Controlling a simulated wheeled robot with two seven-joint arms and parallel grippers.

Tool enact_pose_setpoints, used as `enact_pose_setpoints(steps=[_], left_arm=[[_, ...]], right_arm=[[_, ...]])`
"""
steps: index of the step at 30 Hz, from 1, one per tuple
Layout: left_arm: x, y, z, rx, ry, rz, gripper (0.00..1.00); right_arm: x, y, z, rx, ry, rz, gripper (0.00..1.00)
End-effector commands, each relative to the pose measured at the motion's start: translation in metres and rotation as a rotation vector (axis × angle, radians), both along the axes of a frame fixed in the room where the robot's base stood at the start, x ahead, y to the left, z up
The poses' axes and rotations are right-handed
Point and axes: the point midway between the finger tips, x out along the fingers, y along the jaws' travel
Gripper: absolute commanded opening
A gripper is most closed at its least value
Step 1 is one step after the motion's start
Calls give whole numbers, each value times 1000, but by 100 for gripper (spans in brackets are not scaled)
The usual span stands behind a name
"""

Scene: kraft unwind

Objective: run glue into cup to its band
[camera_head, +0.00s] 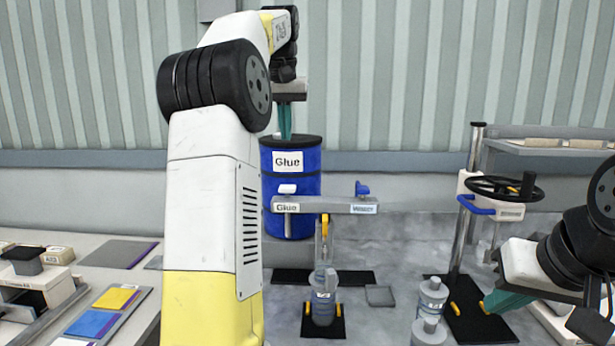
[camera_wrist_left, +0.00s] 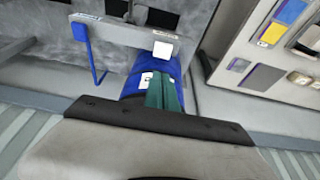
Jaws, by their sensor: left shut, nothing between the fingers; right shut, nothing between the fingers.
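A grey bar carries a "Glue" label with a white lever (camera_head: 287,189) at left and a "Water" label with a blue lever (camera_head: 361,188) at right. The white lever also shows in the left wrist view (camera_wrist_left: 163,50). A greyish, see-through cup (camera_head: 323,305) stands below the bar's middle on a black mat between yellow pieces; I cannot make out its band or fill. My left gripper (camera_head: 285,128) is shut and empty, fingers pointing down above the white lever, apart from it. My right gripper (camera_head: 490,303) is shut and empty at the lower right.
A blue glue drum (camera_head: 305,166) stands behind the bar. A black handwheel (camera_head: 505,188) on a post is at the right. Grey containers (camera_head: 432,298) stand near the right mat. Coloured panels (camera_head: 92,323) lie at the left.

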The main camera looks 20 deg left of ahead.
Motion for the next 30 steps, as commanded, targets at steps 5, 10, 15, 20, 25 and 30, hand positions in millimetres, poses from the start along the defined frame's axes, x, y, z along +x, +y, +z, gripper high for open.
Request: enact_pose_setpoints(steps=[5, 10, 15, 20, 25, 30], left_arm=[[7, 2, -29, -2, 6, 1, 0], [17, 5, -65, -2, 6, 1, 0], [25, 7, -97, -1, 4, 0, 0], [25, 7, -118, -1, 2, 0, 0], [25, 7, -128, 0, 0, 0, 0], [25, 7, -130, 0, 0, 0, 0]], right_arm=[[0, 0, 0, 0, 0, 0, 0], [0, 0, 0, 0, 0, 0, 0], [0, 0, 0, 0, 0, 0, 0], [0, 0, 0, 0, 0, 0, 0], [0, 0, 0, 0, 0, 0, 0], [0, 0, 0, 0, 0, 0, 0]])
